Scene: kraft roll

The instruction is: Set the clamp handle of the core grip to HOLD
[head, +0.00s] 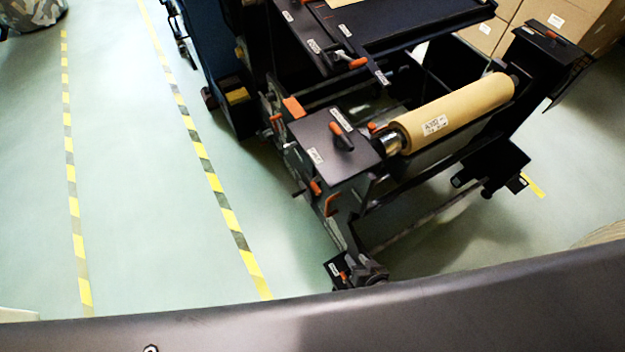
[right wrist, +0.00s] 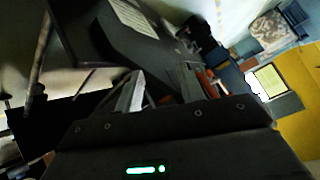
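A brown kraft roll (head: 455,112) lies on the dark machine, with a bright metal core end (head: 388,145) at its left. Beside that end is a black box top (head: 325,140) with white labels and an orange-tipped lever handle (head: 342,135). The label words are too small to read, so I cannot tell which position the handle marks. My right gripper (right wrist: 160,90) shows in the right wrist view, its two fingers apart with nothing clearly between them, near dark machine parts. I cannot make it out surely in the head view. My left gripper is not seen.
Other orange handles sit on the machine, including one on the upper deck (head: 350,60) and one on its lower side (head: 331,204). Cardboard boxes (head: 575,25) stand at the upper right. The pale green floor (head: 120,150) at left is open, crossed by striped tape (head: 215,182).

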